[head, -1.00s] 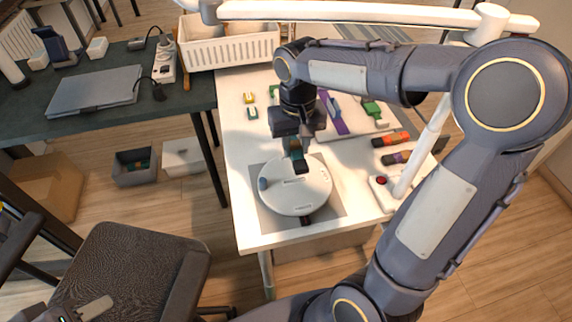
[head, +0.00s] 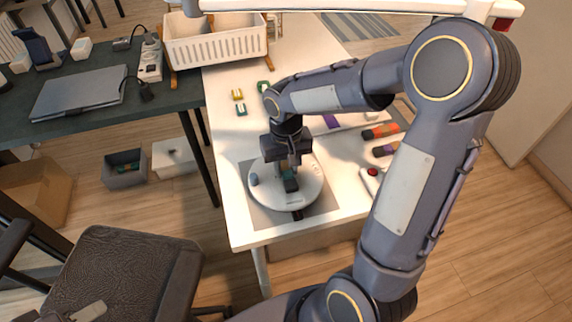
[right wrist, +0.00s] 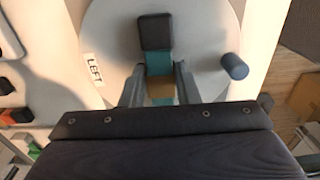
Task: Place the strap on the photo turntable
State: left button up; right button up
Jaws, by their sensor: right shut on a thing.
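The photo turntable is a round white disc (head: 309,192) on a grey mat near the front of the white table. It fills much of the right wrist view (right wrist: 205,30). My right gripper (head: 288,168) points down over the disc. Its two fingers (right wrist: 158,88) are shut on the strap, a short piece with a dark end block (right wrist: 155,32), a teal part and a tan part between the fingers. The strap's dark end (head: 291,185) appears at or just above the disc surface; I cannot tell if it touches. My left gripper is not in view.
A small blue-grey cylinder (head: 254,180) stands on the disc's left edge. Orange (head: 380,131) and purple (head: 386,149) pieces lie to the right. Small yellow and green pieces (head: 240,104) lie behind. A white basket (head: 215,45) stands at the back left.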

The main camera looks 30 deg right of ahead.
aim_at(286, 170)
jog(key=o, duration=1)
jog(key=shift+f, duration=0.1)
jog(key=shift+r, duration=0.35)
notch_tip(286, 170, up, 7)
jog(key=shift+p, duration=0.5)
jog(key=s+a+r+t+y, duration=0.1)
jog(key=s+t, duration=0.1)
jog(key=s, duration=0.3)
jog(key=s+a+t+y, duration=0.1)
jog(key=s, duration=0.5)
jog(key=s+a+r+n+t+y, duration=0.1)
jog(key=s+a+t, duration=0.1)
jog(key=s, duration=0.4)
jog(key=shift+r+t+y, duration=0.3)
jog(key=shift+y, duration=0.1)
